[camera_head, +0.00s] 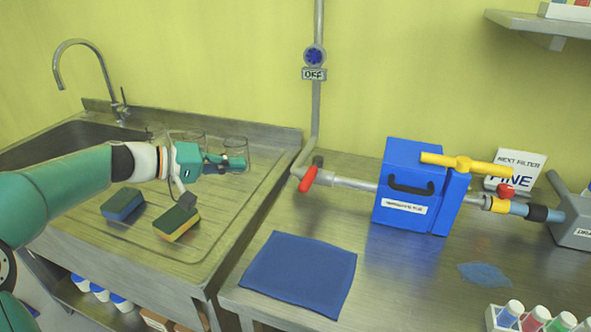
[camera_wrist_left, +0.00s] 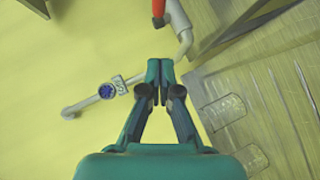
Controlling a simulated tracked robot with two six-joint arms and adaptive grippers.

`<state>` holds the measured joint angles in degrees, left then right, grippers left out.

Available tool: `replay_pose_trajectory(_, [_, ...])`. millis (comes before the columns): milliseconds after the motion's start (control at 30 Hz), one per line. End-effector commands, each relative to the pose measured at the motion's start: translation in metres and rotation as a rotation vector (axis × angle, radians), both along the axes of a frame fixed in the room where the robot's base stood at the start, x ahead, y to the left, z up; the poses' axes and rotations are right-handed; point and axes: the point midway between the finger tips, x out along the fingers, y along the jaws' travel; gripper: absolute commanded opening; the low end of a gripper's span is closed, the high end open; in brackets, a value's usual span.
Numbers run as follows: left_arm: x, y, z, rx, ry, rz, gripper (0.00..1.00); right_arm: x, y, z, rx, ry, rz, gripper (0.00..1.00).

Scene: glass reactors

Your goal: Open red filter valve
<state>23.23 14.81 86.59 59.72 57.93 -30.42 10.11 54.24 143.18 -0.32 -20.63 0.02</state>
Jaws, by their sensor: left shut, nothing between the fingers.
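A red valve handle (camera_head: 308,179) sits on the grey pipe left of the blue filter box (camera_head: 408,187). It slants down to the left, off the pipe's line. In the left wrist view the red handle (camera_wrist_left: 158,12) shows at the top edge, beyond the fingertips. A smaller red knob (camera_head: 506,190) is on the pipe right of the box. My left gripper (camera_head: 242,162) is shut and empty over the sink's drainboard, left of the red handle and apart from it. It also shows in the left wrist view (camera_wrist_left: 160,65). My right gripper is not in view.
A yellow handle (camera_head: 466,163) tops the blue box. A blue wall valve (camera_head: 314,56) has an OFF sign (camera_head: 314,74) below it. Glass beakers (camera_head: 235,150) stand behind my left gripper. Two sponges (camera_head: 123,204) and a blue cloth (camera_head: 300,272) lie nearer.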

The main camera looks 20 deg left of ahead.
Motion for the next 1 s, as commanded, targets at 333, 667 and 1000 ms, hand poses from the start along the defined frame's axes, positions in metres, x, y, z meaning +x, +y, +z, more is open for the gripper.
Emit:
replay_pose_trajectory(333, [0.007, -0.007, -0.002, -0.001, 0.001, -0.006, 0.00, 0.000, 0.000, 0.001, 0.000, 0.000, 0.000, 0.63])
replay_pose_trajectory(667, [0.042, -0.043, -0.017, -0.001, 0.003, -0.011, 0.00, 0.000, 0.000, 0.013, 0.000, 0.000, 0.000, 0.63])
replay_pose_trajectory(1000, [0.070, -0.088, -0.044, 0.000, 0.001, -0.008, 0.00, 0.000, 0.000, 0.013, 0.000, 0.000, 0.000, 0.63])
